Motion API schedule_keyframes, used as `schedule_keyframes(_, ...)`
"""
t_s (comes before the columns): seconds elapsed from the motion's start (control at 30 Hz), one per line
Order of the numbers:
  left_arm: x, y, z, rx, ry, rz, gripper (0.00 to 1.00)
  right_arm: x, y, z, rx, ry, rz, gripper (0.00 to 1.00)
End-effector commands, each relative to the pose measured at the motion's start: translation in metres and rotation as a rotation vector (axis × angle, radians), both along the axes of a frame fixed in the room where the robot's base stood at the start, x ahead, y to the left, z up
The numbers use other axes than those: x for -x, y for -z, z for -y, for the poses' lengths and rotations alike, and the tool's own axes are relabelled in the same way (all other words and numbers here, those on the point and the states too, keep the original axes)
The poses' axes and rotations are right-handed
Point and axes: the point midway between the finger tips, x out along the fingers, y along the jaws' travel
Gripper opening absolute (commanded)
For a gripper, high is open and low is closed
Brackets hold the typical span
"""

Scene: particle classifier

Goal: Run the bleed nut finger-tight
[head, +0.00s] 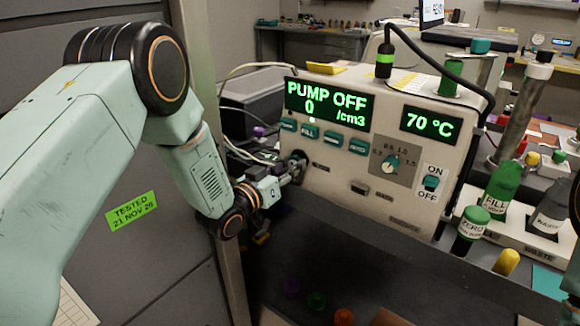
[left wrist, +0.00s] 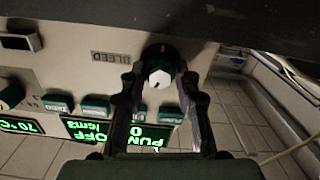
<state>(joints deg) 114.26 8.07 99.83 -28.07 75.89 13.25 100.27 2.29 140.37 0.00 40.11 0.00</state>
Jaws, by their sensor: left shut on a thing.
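The bleed nut (left wrist: 158,76) is a white-faced knob on a dark round fitting, next to the BLEED label (left wrist: 117,57) on the instrument's front panel. The left wrist view shows the panel upside down. My left gripper (left wrist: 160,88) has one dark finger on each side of the nut and is shut on it. In the head view, my left gripper (head: 291,171) reaches the lower left of the cream instrument (head: 335,184), and its fingers largely hide the nut there. The nut's seating depth cannot be told.
The display (head: 328,103) reads PUMP OFF, 0 /cm3; another (head: 432,124) reads 70 °C. A grey cabinet panel (head: 150,255) borders my left arm. Coloured caps (head: 317,301) lie in front.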

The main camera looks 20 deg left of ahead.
Motion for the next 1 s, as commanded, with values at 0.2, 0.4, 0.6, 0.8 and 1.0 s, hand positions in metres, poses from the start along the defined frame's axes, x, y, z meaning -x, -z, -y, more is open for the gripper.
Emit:
schedule_keyframes(0.2, 0.0006, 0.0006, 0.0007, -0.019, 0.002, 0.005, 0.00, 0.0000, -0.0003, 0.0000, 0.000, 0.000, 0.000, 0.40)
schedule_keyframes(0.4, 0.0006, 0.0005, 0.0005, -0.097, 0.002, 0.033, 0.00, 0.0000, -0.0015, 0.0000, 0.000, 0.000, 0.000, 0.40)
schedule_keyframes(0.6, 0.0006, 0.0004, 0.0005, -0.246, 0.002, 0.087, 0.00, 0.0000, -0.0035, 0.0000, 0.000, 0.000, 0.000, 0.40)
schedule_keyframes(0.8, 0.0008, 0.0008, 0.0005, -0.425, 0.003, 0.151, 0.00, 0.0000, -0.0056, 0.0000, 0.000, 0.000, 0.000, 0.40)
schedule_keyframes(1.0, 0.0011, 0.0013, 0.0004, -0.603, 0.003, 0.215, 0.00, 0.0000, -0.0074, 0.0000, 0.000, 0.000, 0.000, 0.40)
